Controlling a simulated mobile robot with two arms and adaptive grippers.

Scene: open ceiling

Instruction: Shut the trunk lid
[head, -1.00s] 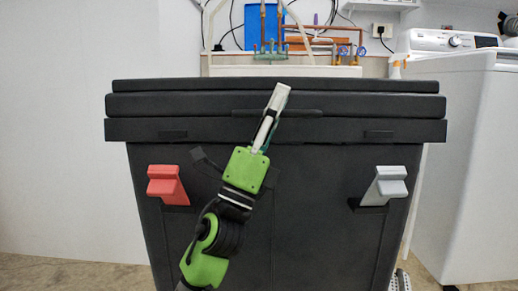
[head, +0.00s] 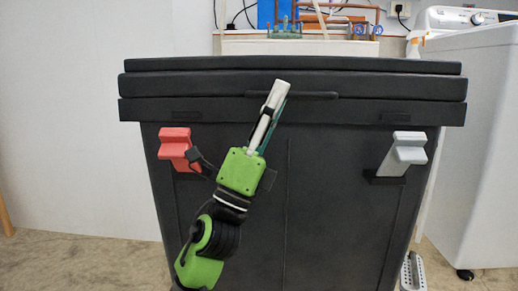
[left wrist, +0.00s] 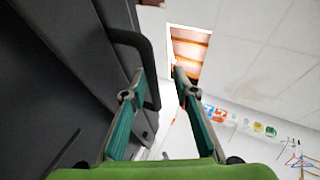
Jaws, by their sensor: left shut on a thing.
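The black trunk (head: 330,190) stands upright in front of me, its ribbed lid (head: 380,88) lying flat across its top with no gap that I can see. A dark bar handle (head: 318,96) runs along the lid's front. In the left wrist view, the dark handle loop (left wrist: 150,60) passes by the left finger of the gripper (left wrist: 160,80). The exact contact is partly hidden. My right gripper is out of view.
A red latch (head: 176,145) and a grey latch (head: 403,150) sit on the trunk's front. A white washing machine (head: 475,150) stands on the right. Pipes and a blue panel are behind. Floor (head: 80,265) is clear on the left.

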